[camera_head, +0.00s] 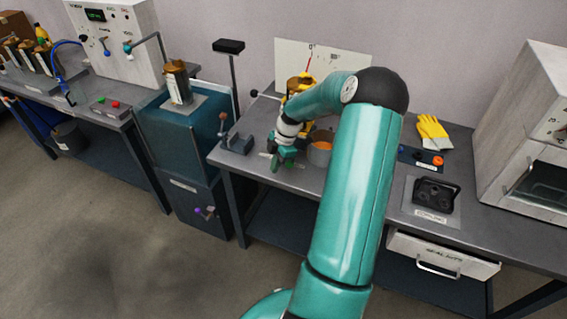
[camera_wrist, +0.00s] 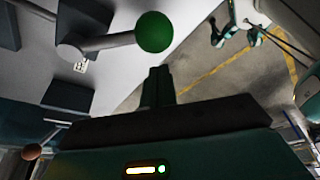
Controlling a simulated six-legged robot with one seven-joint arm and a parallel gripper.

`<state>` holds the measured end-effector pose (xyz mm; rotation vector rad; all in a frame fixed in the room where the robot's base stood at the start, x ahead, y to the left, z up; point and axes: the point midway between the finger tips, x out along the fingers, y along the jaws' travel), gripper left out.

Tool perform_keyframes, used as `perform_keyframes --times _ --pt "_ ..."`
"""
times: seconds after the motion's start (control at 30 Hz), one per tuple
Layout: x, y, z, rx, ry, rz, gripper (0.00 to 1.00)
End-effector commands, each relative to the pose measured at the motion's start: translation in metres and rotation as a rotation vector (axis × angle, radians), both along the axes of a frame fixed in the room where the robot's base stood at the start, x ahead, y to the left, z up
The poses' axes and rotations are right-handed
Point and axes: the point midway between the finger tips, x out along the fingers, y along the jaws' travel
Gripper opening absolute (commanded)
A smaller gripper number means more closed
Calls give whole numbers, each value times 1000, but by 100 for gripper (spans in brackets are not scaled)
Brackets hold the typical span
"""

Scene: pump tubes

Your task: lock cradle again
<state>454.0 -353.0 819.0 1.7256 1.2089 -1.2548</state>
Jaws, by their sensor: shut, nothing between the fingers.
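The cradle is probably the stand with a yellow and brown piece (camera_head: 298,84) in front of a white dial board (camera_head: 345,62); my arm hides much of it. My gripper (camera_head: 280,162) is low over the bench at its front, by green parts too small to tell apart. In the wrist view my gripper (camera_wrist: 158,84) is shut and empty, its fingers together. A green ball knob (camera_wrist: 154,32) on a grey rod (camera_wrist: 103,42) is just beyond the fingertips, seemingly apart from them. Whether the cradle is locked cannot be told.
An orange-filled pot (camera_head: 320,150) stands close right of my gripper. A grey clamp-like fixture (camera_head: 236,142) is to its left. A black holder (camera_head: 432,194), yellow gloves (camera_head: 432,131) and a white cabinet (camera_head: 525,130) are farther right. Open floor (camera_head: 110,245) lies in front.

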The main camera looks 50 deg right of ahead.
Motion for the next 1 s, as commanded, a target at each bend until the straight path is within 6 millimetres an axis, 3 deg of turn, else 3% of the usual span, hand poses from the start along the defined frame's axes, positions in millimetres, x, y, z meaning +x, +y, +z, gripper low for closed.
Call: perform_keyframes --times 0.07,0.4,0.53,1.0 --pt "6 8 -1 2 0 4 0" --pt "5 -14 66 0 -2 0 0" --pt "4 -20 84 2 -1 2 0" --pt "2 -20 97 0 3 1 0"
